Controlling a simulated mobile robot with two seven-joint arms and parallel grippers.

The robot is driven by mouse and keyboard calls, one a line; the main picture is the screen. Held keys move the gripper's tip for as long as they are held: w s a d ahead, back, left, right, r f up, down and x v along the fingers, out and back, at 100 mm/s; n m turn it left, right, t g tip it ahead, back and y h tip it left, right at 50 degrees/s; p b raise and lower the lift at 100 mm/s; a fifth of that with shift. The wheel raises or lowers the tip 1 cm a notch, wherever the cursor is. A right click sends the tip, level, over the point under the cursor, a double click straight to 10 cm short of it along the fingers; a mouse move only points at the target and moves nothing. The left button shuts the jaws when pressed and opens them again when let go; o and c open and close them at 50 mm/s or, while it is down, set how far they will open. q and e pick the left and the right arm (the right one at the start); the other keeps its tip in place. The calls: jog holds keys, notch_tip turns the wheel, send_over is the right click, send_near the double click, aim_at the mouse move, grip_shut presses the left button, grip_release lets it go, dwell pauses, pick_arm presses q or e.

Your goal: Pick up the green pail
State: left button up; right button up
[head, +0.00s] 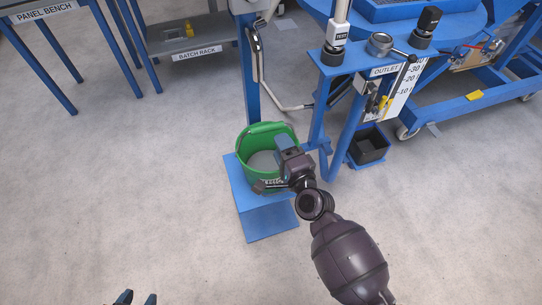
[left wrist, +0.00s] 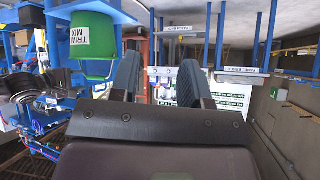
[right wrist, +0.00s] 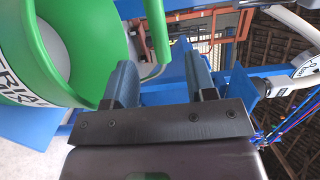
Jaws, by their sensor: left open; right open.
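The green pail (head: 252,154) stands on a small blue stand (head: 262,222) in the head view, its grey inside partly visible from above. Its white TRIAL MIX label shows in the left wrist view (left wrist: 91,68). My right gripper (head: 274,172) is at the pail's right side and hides part of its rim. In the right wrist view the pail (right wrist: 80,35) fills the left, and a green strip, perhaps its handle, shows between the open fingers (right wrist: 160,82). My left gripper (head: 137,298) is open and empty at the head view's bottom edge, well away from the pail.
A blue post and the outlet frame (head: 330,100) stand just behind and right of the pail. A black bin (head: 370,146) sits to the right. The batch rack (head: 190,47) and panel bench (head: 45,14) are at upper left. The floor at left is clear.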

aim_at(269, 130)
jog(key=x, duration=0.4)
jog(key=shift+w+a, duration=0.15)
jog(key=x, duration=0.2)
jog(key=b+x, duration=0.1)
jog(key=x, duration=0.1)
jog(key=shift+a+f, duration=0.2)
jog(key=shift+a, duration=0.15)
jog(key=shift+w+a+r, duration=0.15)
jog(key=shift+w+a, duration=0.05)
jog(key=shift+w, duration=0.25)
grip_shut()
dwell(0.7)
jog(key=shift+r, duration=0.15)
